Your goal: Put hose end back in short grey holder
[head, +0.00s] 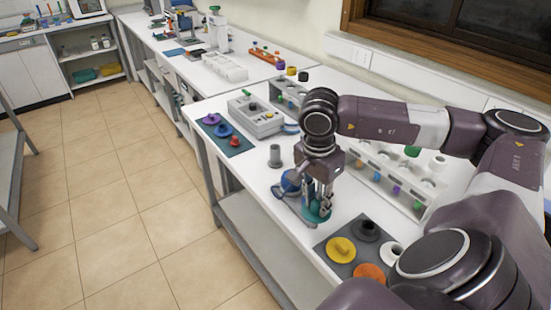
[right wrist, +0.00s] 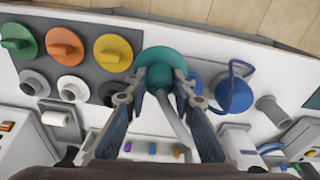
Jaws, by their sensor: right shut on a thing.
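My right gripper (head: 318,203) is shut on a teal piece with a round, flared disc (head: 316,214), over the front part of the white bench. In the right wrist view the teal disc (right wrist: 163,58) lies beyond the fingertips (right wrist: 160,88), with a pale grey-green stem running back between the fingers. I cannot tell whether this is the hose end. A short grey upright cylinder (head: 275,156), likely the short grey holder, stands on the bench apart from the gripper. It also shows in the right wrist view (right wrist: 272,110). My left gripper is out of view.
A blue looped item (head: 290,182) stands between gripper and cylinder. A grey mat with a yellow cap (head: 341,249) and other round caps lies at front right. A grey instrument (head: 256,118) and dark mat (head: 238,145) are behind. A white rack (head: 372,182) stands along the back.

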